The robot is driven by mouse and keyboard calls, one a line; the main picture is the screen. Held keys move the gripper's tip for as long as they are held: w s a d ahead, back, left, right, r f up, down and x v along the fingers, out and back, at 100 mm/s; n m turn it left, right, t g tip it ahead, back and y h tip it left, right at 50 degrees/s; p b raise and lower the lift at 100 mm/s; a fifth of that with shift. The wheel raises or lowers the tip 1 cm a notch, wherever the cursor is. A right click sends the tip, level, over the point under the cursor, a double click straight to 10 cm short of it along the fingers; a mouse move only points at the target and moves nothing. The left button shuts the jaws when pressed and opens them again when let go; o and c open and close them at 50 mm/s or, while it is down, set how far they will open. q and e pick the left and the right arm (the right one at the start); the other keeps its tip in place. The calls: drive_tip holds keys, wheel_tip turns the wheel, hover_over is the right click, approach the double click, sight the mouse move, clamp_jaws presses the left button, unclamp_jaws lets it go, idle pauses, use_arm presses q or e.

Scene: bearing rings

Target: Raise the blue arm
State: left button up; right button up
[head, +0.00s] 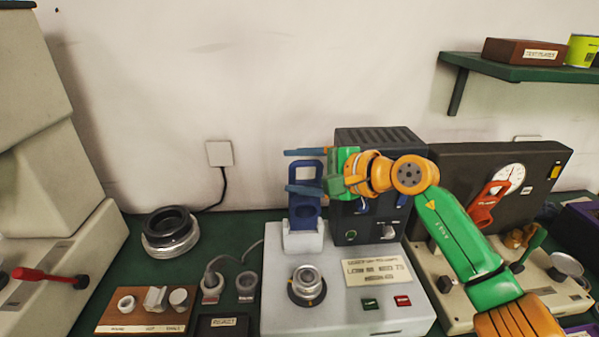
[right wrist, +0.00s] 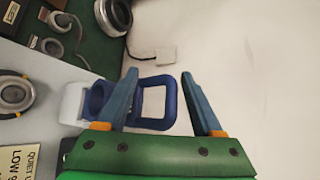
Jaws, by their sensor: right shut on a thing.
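The blue arm (head: 304,211) stands upright in a white bracket (head: 303,240) at the back of the pale grey machine base (head: 345,315). My right gripper (head: 290,170) reaches in from the right, with one finger above the other across the arm's upper end. It is shut on the blue arm's upper loop. In the right wrist view the blue arm (right wrist: 145,123) shows as an open frame between the two fingers of my right gripper (right wrist: 160,74). My left gripper is not in view.
A bearing ring (head: 307,281) sits on the base in front of the bracket. A dark box (head: 375,142) stands right behind my gripper. A wooden tray (head: 112,323) with small parts lies left. A gauge panel (head: 545,165) and a green shelf (head: 520,73) are at right.

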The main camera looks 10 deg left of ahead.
drive_tip(key=b+v, duration=0.4)
drive_tip(key=v, duration=0.3)
idle(0.4)
